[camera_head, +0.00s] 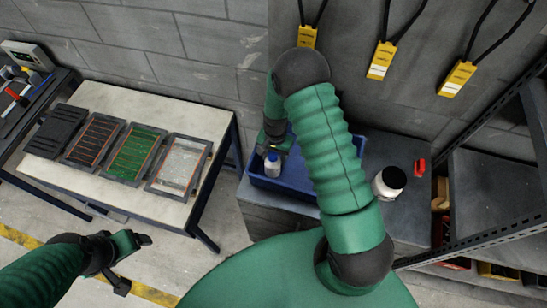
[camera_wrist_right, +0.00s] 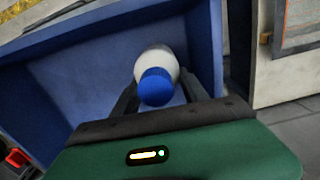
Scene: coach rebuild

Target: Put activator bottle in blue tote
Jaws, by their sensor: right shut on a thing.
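The white bottle with a blue cap (camera_head: 272,164) is at the left end of the blue tote (camera_head: 297,184), and it also shows in the right wrist view (camera_wrist_right: 157,68). My right gripper (camera_head: 272,148) is shut on the bottle, with one dark finger on each side of it in the wrist view. The bottle is within the tote's outline, over its blue floor; I cannot tell whether it touches the floor. My right arm hides much of the tote. My left gripper (camera_head: 138,240) is at the lower left, away from the tote; its jaw state is unclear.
A white jar with a black lid (camera_head: 388,181) and a red object (camera_head: 420,167) stand right of the tote on the grey bench. A pale table (camera_head: 190,112) with several framed panels is at left. A dark metal rack (camera_head: 480,240) is at right.

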